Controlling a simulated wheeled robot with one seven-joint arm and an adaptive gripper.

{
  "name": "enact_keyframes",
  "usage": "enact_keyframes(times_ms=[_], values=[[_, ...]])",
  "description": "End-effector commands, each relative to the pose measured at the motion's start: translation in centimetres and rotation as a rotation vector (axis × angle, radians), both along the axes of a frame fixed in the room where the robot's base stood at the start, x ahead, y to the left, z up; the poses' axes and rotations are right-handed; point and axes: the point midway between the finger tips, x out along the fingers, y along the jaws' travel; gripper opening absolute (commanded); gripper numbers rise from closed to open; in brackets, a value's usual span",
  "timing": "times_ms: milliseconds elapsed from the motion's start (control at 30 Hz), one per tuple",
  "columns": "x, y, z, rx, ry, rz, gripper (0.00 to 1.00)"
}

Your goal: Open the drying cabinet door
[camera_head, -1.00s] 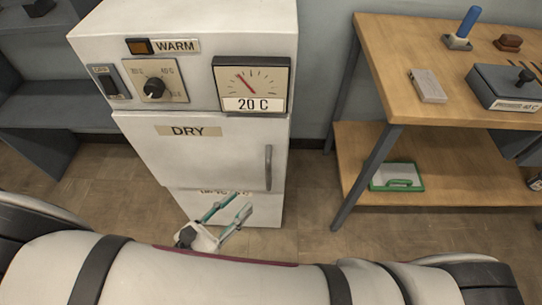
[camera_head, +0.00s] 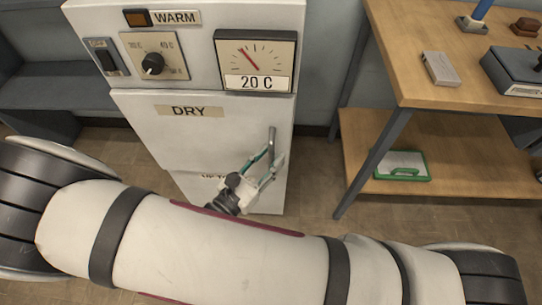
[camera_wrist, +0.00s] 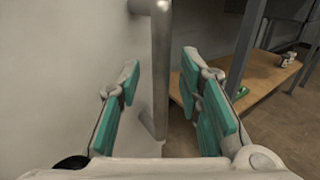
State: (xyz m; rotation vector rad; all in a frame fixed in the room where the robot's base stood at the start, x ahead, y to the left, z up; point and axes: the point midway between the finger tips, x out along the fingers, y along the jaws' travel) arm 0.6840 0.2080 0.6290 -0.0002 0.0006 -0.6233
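The white drying cabinet (camera_head: 205,60) stands ahead, with a door (camera_head: 150,125) labelled DRY that looks closed. A vertical grey bar handle (camera_head: 271,142) is at the door's right side. My gripper (camera_head: 268,164) is at the lower part of the handle, its teal-padded fingers spread. In the wrist view the handle (camera_wrist: 160,75) runs between the two open fingers of my gripper (camera_wrist: 160,95), with a gap showing on each side. The pads do not appear to touch the bar. My arm hides the lower front of the cabinet.
A wooden workbench (camera_head: 430,60) with a lower shelf (camera_head: 450,165) stands to the right, holding a green-framed tray (camera_head: 402,166) and several items on top. A dark grey bench (camera_head: 50,90) is at the left. Floor shows between cabinet and workbench.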

Motion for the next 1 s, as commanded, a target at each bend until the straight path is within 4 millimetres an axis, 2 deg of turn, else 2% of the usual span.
enact_keyframes(times_ms=[167,433,467,600,867,1000], values=[[0.88,-0.66,0.02,0.000,-0.001,0.000,0.33],[0.99,-0.73,0.03,0.001,-0.001,0.000,0.33],[0.98,-0.72,0.03,0.001,-0.001,0.000,0.31],[0.98,-0.72,0.03,0.000,0.000,0.000,0.00],[0.92,-0.71,0.03,0.000,0.000,-0.001,0.00],[0.25,-0.58,0.04,0.000,0.000,-0.017,0.00]])
